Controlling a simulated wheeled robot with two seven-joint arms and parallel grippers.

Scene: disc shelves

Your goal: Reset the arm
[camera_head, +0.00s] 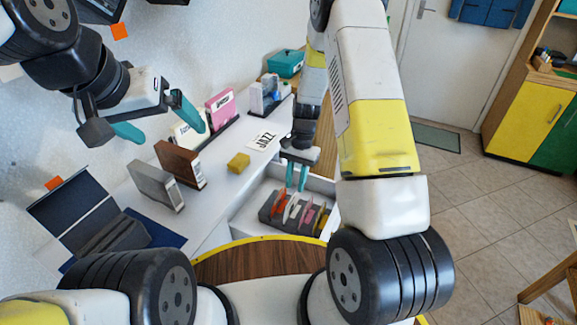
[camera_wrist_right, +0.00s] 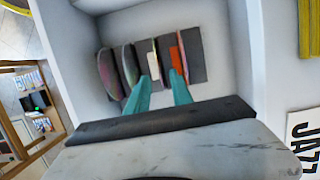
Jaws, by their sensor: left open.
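My left gripper (camera_head: 172,134) is at the upper left of the head view. Its two teal fingers are spread wide and empty, in the air above the back of the white counter. My right gripper (camera_head: 296,188) points down over the open drawer. Its teal fingers show apart in the right wrist view (camera_wrist_right: 160,76), close to the rack. The dark rack (camera_head: 270,213) holds several upright discs, among them an orange disc (camera_head: 281,201) and a pink disc (camera_head: 307,215). I see no disc clearly held; the exact height of the fingertips over the discs is hard to tell.
On the counter (camera_head: 214,205) stand a brown box (camera_head: 180,163), a grey box (camera_head: 156,186), a pink case (camera_head: 221,107) and a yellow block (camera_head: 238,163). A JAZZ card (camera_head: 262,141) lies near the drawer. An open dark case (camera_head: 112,232) sits at left.

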